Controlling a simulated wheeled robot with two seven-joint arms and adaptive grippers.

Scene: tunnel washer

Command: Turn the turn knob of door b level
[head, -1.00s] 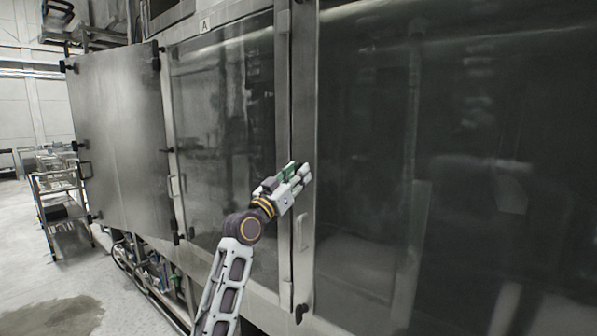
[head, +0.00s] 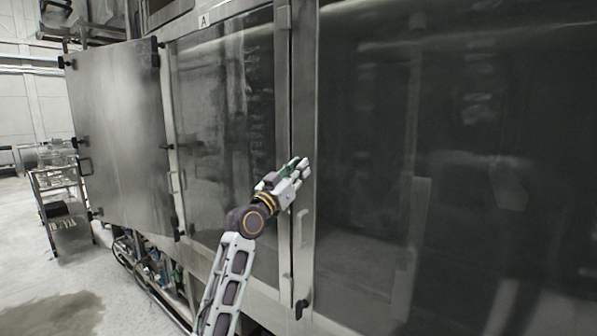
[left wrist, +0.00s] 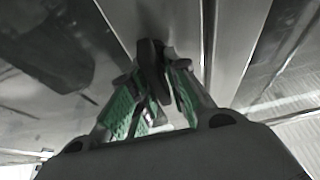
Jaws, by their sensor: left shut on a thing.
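My left gripper (head: 299,170) reaches to the metal post between two dark glass doors. In the left wrist view its green-padded fingers (left wrist: 160,88) are shut on a black turn knob (left wrist: 151,56) that stands out from a pale metal strip. The fingers lie on both sides of the knob. In the head view the gripper hides this knob, so its angle is not clear there. The large dark glass door (head: 470,170) is shut to the right of the post. My right gripper is not in view.
Another black knob (head: 301,308) sits lower on the post, with a pale handle (head: 301,229) above it. A glass door (head: 225,130) under the label A is left of the post. A metal door (head: 120,135) stands farther left. A cart (head: 62,200) is at the far left.

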